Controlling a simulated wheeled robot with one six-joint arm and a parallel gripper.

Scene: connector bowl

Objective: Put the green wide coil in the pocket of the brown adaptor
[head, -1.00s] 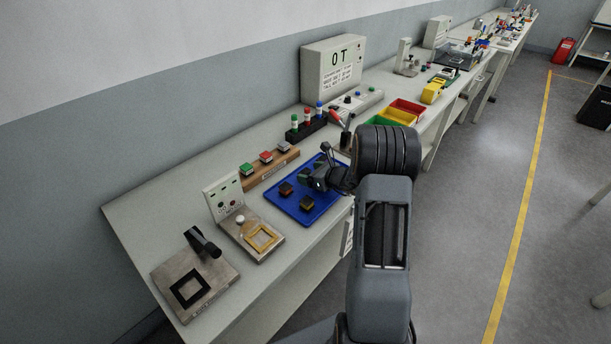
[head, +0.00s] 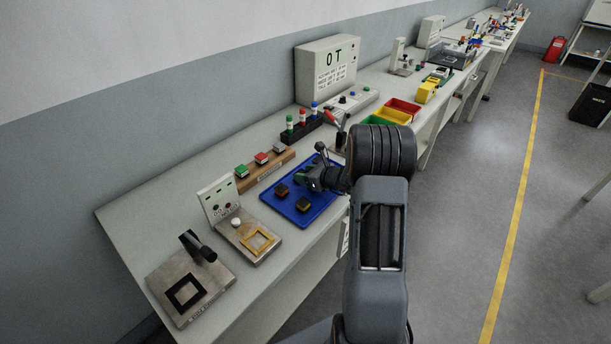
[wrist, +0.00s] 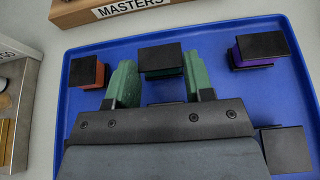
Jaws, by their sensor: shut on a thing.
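The green wide coil (wrist: 161,71) is a small block with a black top and green sides, at the far middle of the blue tray (wrist: 72,130) in the wrist view. My gripper (wrist: 160,72) has green fingers on either side of it and is shut on it. In the head view my gripper (head: 310,178) is low over the tray, and the coil is mostly hidden. The likely brown adaptor is the plate with an ochre-brown square frame (head: 247,241) around a pocket, left of the tray. The pocket looks empty.
The tray also holds an orange-brown block (wrist: 87,72), a purple block (wrist: 256,50) and a dark block (wrist: 287,150). A wooden masters rack (head: 265,171) stands behind. A plate with a black square frame (head: 171,291) and a lever fixture is at the near left.

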